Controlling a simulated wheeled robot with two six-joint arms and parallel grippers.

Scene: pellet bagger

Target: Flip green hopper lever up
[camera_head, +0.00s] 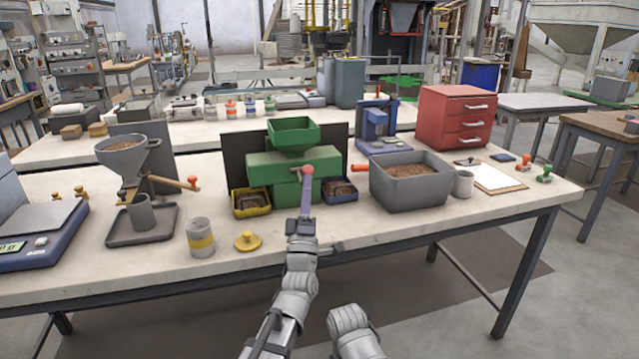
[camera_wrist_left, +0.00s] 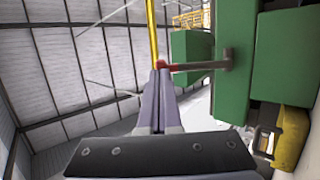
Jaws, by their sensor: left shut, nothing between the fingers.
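The green hopper (camera_head: 292,136) stands on its green box body (camera_head: 272,175) in the middle of the near table. Its lever ends in a red knob (camera_head: 308,169) in front of the body. In the left wrist view the grey lever bar (camera_wrist_left: 205,65) sticks out from the green body to the red knob (camera_wrist_left: 161,65). My left gripper (camera_head: 307,184) is shut and empty, its purple fingertips (camera_wrist_left: 160,73) right at the knob; I cannot tell whether they touch it. My right arm shows only at the bottom edge, and its gripper is out of view.
A yellow bin (camera_head: 251,211) and a blue bin (camera_head: 340,198) flank the body's front. A grey pellet tub (camera_head: 410,190) stands right, a grey hopper (camera_head: 122,150) left. A yellow-banded can (camera_head: 200,238) and yellow knobbed weight (camera_head: 247,241) sit near the front edge.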

